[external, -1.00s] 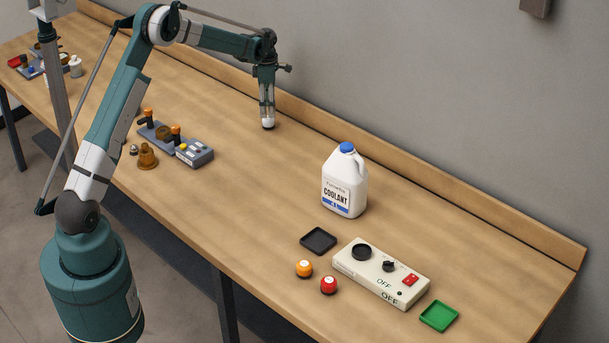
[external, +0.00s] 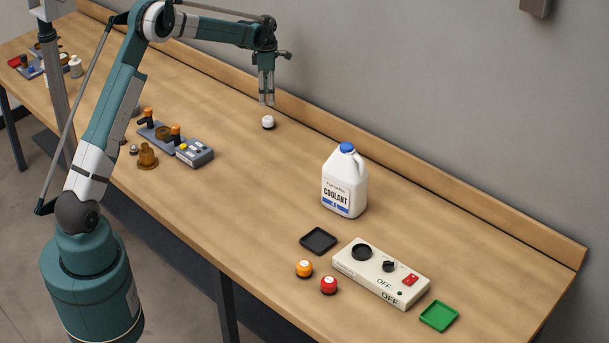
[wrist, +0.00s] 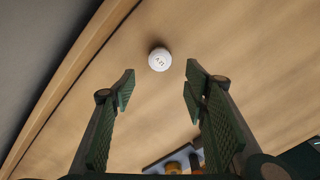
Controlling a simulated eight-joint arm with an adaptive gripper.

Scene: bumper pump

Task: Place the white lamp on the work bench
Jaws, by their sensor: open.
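The white lamp (external: 268,122), a small round cap with a dark base, stands upright on the wooden work bench (external: 235,205) near its back edge. My gripper (external: 267,102) is above the lamp, open and empty, with its fingers pointing down and a clear gap between them and the lamp. In the wrist view the lamp (wrist: 159,59) shows its white top with dark lettering, beyond the open fingertips of my gripper (wrist: 157,82). Nothing hides the lamp.
A white coolant jug (external: 344,182) stands right of the lamp. Further right are a black tray (external: 318,241), orange lamp (external: 304,269), red lamp (external: 328,285), control box (external: 375,276) and green tray (external: 439,316). A grey lever unit (external: 195,152) stands left. Bench around the white lamp is clear.

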